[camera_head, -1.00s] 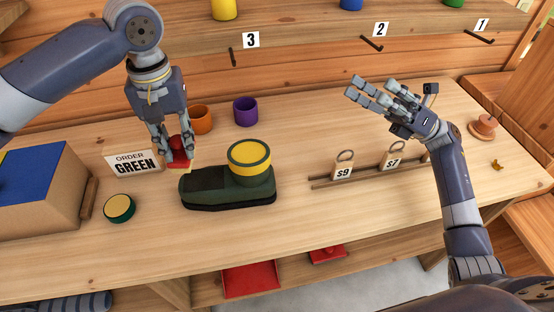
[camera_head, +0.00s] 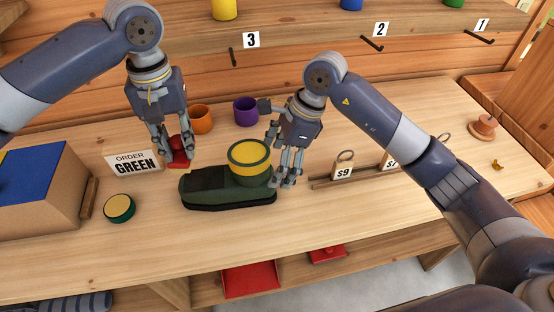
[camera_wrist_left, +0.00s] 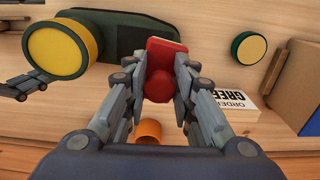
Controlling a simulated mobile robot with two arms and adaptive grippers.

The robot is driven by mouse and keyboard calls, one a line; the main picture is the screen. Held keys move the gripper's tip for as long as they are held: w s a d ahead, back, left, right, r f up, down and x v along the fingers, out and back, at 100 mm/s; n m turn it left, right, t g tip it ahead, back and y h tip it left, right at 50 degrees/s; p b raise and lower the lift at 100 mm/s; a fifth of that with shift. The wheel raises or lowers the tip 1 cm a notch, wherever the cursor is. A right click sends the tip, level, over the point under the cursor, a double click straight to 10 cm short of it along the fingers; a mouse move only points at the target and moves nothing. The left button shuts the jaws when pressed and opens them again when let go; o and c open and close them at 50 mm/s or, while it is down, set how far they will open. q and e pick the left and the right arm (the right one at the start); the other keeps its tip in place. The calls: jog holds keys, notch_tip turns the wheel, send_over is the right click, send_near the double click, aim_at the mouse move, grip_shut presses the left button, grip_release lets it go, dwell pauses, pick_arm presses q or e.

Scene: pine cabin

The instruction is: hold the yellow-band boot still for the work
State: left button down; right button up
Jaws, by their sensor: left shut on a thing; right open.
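The yellow-band boot (camera_head: 215,188) is dark green and lies on the bench with its toe to the left. Its round yellow-banded top (camera_head: 249,160) stands at the right end; the boot also shows in the left wrist view (camera_wrist_left: 133,32). My left gripper (camera_head: 178,152) is shut on a red object (camera_head: 178,160) just above and behind the boot's toe; the object also shows in the left wrist view (camera_wrist_left: 158,72). My right gripper (camera_head: 280,168) is open at the right side of the yellow-banded top, close to it. I cannot tell whether it touches.
An order card reading GREEN (camera_head: 135,163) and a round green-rimmed tin (camera_head: 119,208) are left of the boot. An orange cup (camera_head: 201,118) and a purple cup (camera_head: 246,111) stand behind. A tag marked S9 (camera_head: 343,168) sits on a rail to the right. The bench front is clear.

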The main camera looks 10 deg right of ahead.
jog(key=shift+d+x, duration=0.2)
jog(key=shift+x, duration=3.75)
jog(key=shift+a+f, duration=0.1)
jog(key=c, duration=1.2)
